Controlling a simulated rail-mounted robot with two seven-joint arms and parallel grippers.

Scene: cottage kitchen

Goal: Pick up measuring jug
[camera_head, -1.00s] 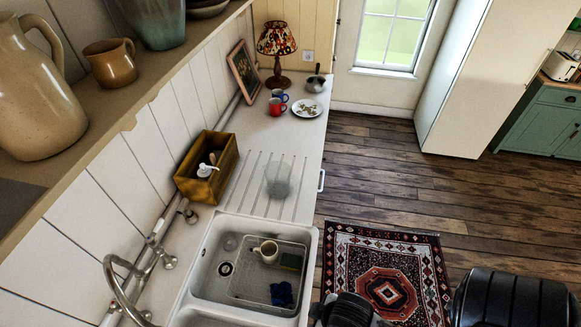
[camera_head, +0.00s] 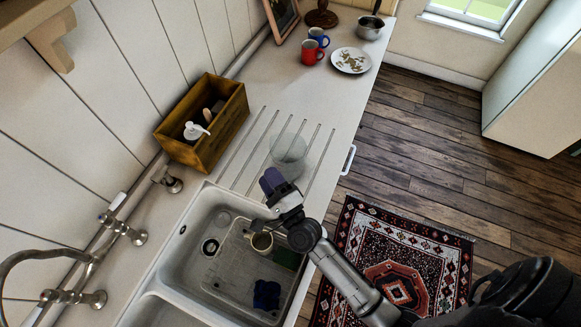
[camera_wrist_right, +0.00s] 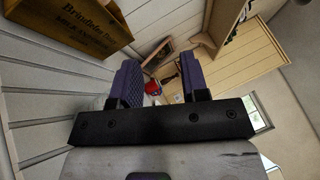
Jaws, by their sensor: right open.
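A clear, see-through vessel (camera_head: 289,148), which looks like the measuring jug, stands on the grooved drainboard beside the sink. Its outline is faint and I cannot make out a handle. My right gripper (camera_head: 271,181) is just on the near side of it, above the sink's far rim, apart from it as far as I can tell. In the right wrist view the right gripper (camera_wrist_right: 160,83) is open with its two purple fingers spread and nothing held between them. The jug cannot be made out in that view. My left gripper is not in view.
A wooden box (camera_head: 203,122) with a white dispenser stands against the wall. The sink (camera_head: 184,246) holds a cream mug (camera_head: 262,242) and a blue cloth (camera_head: 266,294). A red mug (camera_head: 312,52), blue mug (camera_head: 319,37), plate (camera_head: 351,60) and saucepan (camera_head: 369,28) stand farther back. A tap is at left.

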